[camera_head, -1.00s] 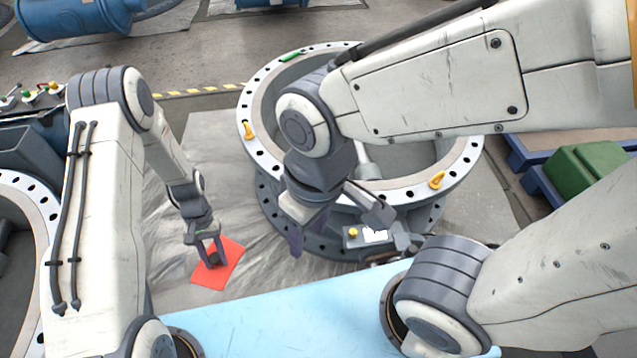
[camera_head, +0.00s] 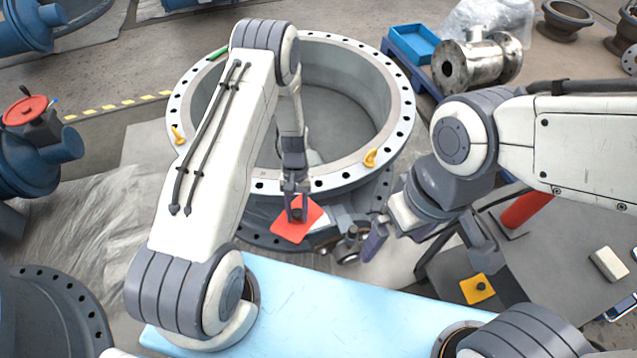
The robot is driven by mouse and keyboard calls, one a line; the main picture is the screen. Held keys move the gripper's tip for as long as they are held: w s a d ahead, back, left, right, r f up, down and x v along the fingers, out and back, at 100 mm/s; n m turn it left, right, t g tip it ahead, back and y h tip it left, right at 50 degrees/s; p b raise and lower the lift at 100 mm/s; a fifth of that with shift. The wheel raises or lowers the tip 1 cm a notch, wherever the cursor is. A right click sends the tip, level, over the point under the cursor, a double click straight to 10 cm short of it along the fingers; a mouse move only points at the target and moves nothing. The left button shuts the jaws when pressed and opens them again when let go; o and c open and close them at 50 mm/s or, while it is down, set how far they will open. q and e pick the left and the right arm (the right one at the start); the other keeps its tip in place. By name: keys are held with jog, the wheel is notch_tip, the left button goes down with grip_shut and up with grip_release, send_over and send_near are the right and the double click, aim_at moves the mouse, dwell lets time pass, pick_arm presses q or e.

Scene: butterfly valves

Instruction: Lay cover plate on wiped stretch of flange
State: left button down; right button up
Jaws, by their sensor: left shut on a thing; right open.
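The large flange (camera_head: 392,165) is a grey ring with bolt holes around its rim, in the middle of the head view. My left gripper (camera_head: 297,208) points down and is shut on the dark knob of a red square cover plate (camera_head: 290,227). The plate appears in front of the flange's near rim, apart from its top face; its exact height cannot be told. My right gripper (camera_head: 422,243) is open and empty, to the right of the plate. The wiped stretch cannot be told apart from the rest of the rim.
Yellow-orange lugs (camera_head: 371,158) stand on the rim, with a green item (camera_head: 217,54) at its far left. A light blue surface (camera_head: 320,300) lies in front. A grey table (camera_head: 560,260) at right holds a yellow plate (camera_head: 478,289) with a knob and a pale block (camera_head: 609,264).

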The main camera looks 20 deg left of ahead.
pick_arm(q)
jog(key=w+d+r+n+t+b, duration=0.1)
jog(key=w+d+n+t+b, duration=0.2)
jog(key=w+n, duration=0.55)
jog(key=w+n+t+h+b, duration=0.1)
jog(key=w+n+t+b, duration=0.2)
jog(key=w+n+b, duration=0.35)
jog(key=w+d+r+n+t+b, duration=0.1)
jog(key=w+d+n+t+b, duration=0.15)
jog(key=w+n, duration=0.7)
jog(key=shift+n, duration=0.95)
jog(key=s+a+f+b, duration=0.1)
jog(key=s+a+f, duration=0.1)
jog(key=a, duration=0.1)
jog(key=s+a+f+b, duration=0.1)
jog(key=a+f+b, duration=0.1)
jog(key=a, duration=0.2)
jog(key=s+a+f+b, duration=0.2)
jog(key=a, duration=0.1)
jog(key=shift+s+a+f, duration=0.25)
jog(key=shift+s, duration=0.05)
jog(key=shift+f+b, duration=1.1)
jog(key=shift+f, duration=0.85)
jog(key=shift+f, duration=0.15)
jog(key=shift+c, duration=2.4)
grip_release()
